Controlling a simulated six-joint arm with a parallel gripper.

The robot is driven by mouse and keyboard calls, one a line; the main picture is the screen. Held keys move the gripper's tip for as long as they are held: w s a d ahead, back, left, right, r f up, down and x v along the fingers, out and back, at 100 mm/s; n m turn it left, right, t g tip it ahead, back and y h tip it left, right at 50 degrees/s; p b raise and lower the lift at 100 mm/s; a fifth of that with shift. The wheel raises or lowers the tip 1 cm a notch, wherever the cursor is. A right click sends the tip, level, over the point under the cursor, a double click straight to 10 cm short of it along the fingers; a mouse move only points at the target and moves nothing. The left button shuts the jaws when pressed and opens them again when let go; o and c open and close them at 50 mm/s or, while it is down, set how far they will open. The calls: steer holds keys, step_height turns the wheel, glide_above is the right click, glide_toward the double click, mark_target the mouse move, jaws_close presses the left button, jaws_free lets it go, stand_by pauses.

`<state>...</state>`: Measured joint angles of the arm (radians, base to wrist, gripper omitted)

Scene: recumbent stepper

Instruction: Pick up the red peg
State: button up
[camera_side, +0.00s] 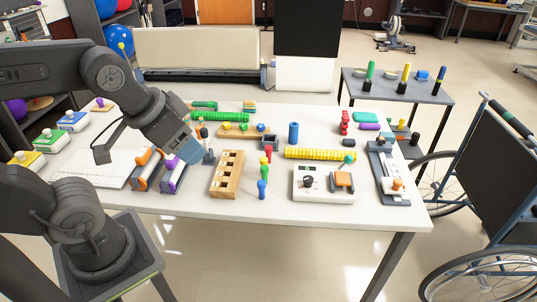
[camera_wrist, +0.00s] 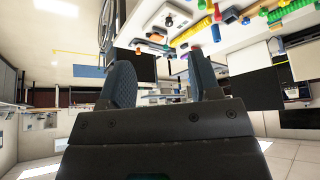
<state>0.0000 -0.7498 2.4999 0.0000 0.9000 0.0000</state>
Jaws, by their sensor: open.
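The red peg (camera_side: 268,152) stands on the white table in the side view, at the far end of a short row of pegs. A yellow peg (camera_side: 264,161), a green peg (camera_side: 263,172) and a blue peg (camera_side: 262,187) stand in front of it. My gripper (camera_side: 206,146) is above the table, left of the red peg and apart from it. In the wrist view my gripper (camera_wrist: 160,75) has its two fingers spread with nothing held between them.
A wooden block with square holes (camera_side: 227,174) stands between my gripper and the pegs. A yellow beaded roll (camera_side: 320,154), a blue cylinder (camera_side: 294,132) and a white control box (camera_side: 323,184) lie to the right. A green roll (camera_side: 221,117) lies behind. The table's front edge is clear.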

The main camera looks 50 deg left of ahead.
steer(key=w+a+n, duration=0.2)
steer(key=w+a, duration=0.2)
steer(key=w, duration=0.7)
steer(key=n+g+y, duration=0.2)
steer(key=n, duration=0.1)
glide_above(269, 146)
steer(key=s, duration=0.2)
step_height(269, 146, down, 24)
steer(key=shift+t, duration=0.3)
steer(key=shift+d+x, duration=0.15)
steer(key=shift+x, duration=0.8)
steer(key=shift+d+x, duration=0.15)
steer(key=shift+x, duration=0.8)
steer(key=shift+d+x, duration=0.2)
steer(key=shift+x, duration=0.7)
steer(key=shift+f, duration=0.1)
steer(key=shift+c, duration=0.3)
steer(key=c, duration=0.9)
